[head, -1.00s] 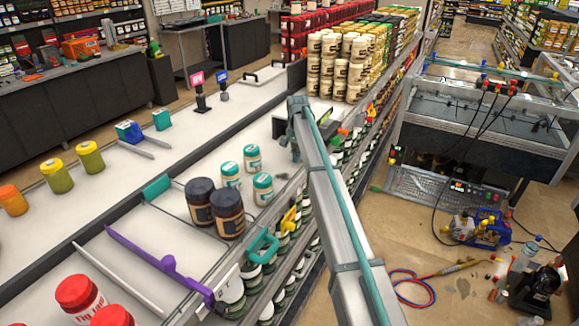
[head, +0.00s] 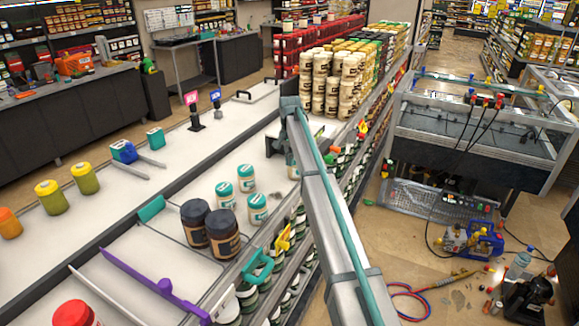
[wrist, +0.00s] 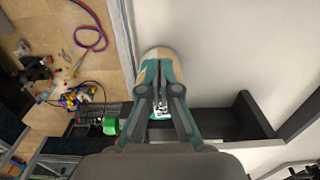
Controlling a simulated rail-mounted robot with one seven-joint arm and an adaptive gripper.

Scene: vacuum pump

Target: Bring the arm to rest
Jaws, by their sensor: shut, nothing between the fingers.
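My gripper shows in the wrist view (wrist: 160,72) with its two grey-and-teal fingers together and nothing between them. A cream and teal rounded object (wrist: 152,62) shows just past the fingertips; I cannot tell whether they touch it. In the head view my arm reaches out from the lower right over the shelf edge, and its end hangs down beside the white counter (head: 120,205). The fingers cannot be made out clearly there.
White jars with teal lids (head: 247,178) and dark jars (head: 221,232) stand left of my arm. Stacked cream jars (head: 325,75) stand beyond it. A blue and yellow pump (head: 480,240) and a red-blue hose (head: 410,300) lie on the floor at right, where some floor is clear.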

